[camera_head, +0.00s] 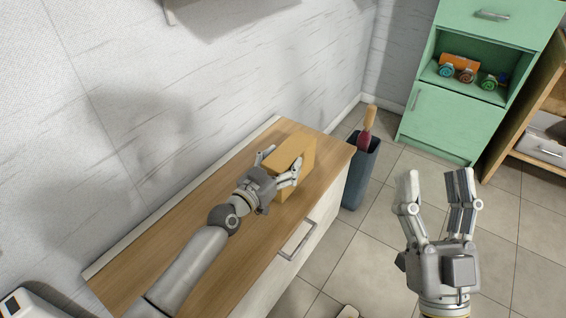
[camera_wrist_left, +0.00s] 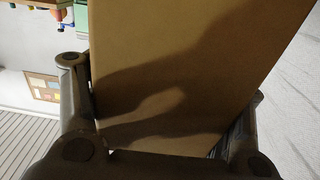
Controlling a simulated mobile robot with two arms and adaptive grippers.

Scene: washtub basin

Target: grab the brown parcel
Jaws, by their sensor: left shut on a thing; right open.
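The brown parcel (camera_head: 297,155) is a plain box standing on the wooden counter top in the head view. My left gripper (camera_head: 279,165) is shut on the parcel, with one finger on each side of it. In the left wrist view the parcel (camera_wrist_left: 190,70) fills the middle, between the two fingers of the left gripper (camera_wrist_left: 165,110). The parcel's lower edge is partly hidden by the gripper, so I cannot tell whether it touches the counter. My right gripper (camera_head: 438,190) is open and empty, over the tiled floor at the right.
The wooden counter (camera_head: 215,215) runs along the white wall, its top otherwise clear. A dark bin (camera_head: 361,172) with a red-and-wood handled tool (camera_head: 368,122) stands beyond its end. A green cabinet (camera_head: 451,117) and a wooden shelf (camera_head: 540,130) stand at the back right.

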